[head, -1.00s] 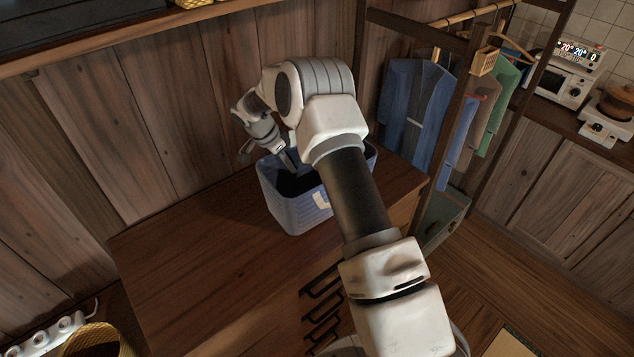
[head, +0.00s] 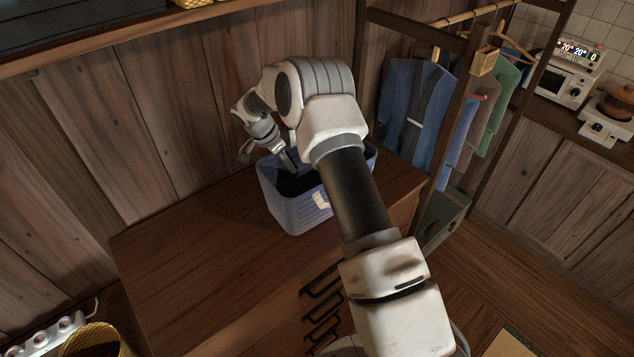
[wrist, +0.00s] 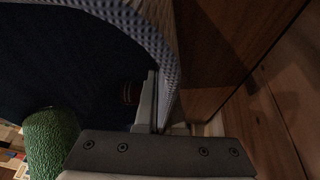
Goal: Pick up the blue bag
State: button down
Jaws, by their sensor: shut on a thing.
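The blue bag (head: 291,212) is a box-shaped, open-topped blue container with a pale label on its front. It stands upright on the wooden cabinet top. My gripper (head: 289,163) reaches down at its back left rim, and my arm hides part of its right side. In the wrist view the textured blue rim (wrist: 170,68) runs between the fingers of my gripper (wrist: 158,112), which is shut on it. The inside of the bag is dark, and its contents are hard to tell.
The wooden cabinet top (head: 190,250) is bare left of the bag, with a plank wall behind. Hanging clothes (head: 415,105) on a rack stand to the right. A yellow basket (head: 97,342) is at the lower left. A green textured thing (wrist: 50,142) shows in the wrist view.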

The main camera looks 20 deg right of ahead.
aim_at(288, 153)
jog(key=shift+r, duration=0.2)
dwell(0.4)
jog(key=shift+r+b, duration=0.4)
jog(key=shift+r, duration=1.45)
jog(key=s+d+r+b, duration=0.2)
jog(key=d+r, duration=0.5)
jog(key=d, duration=0.4)
jog(key=shift+s+d+b, duration=0.2)
jog(key=shift+s+b, duration=0.2)
jog(key=shift+b, duration=0.05)
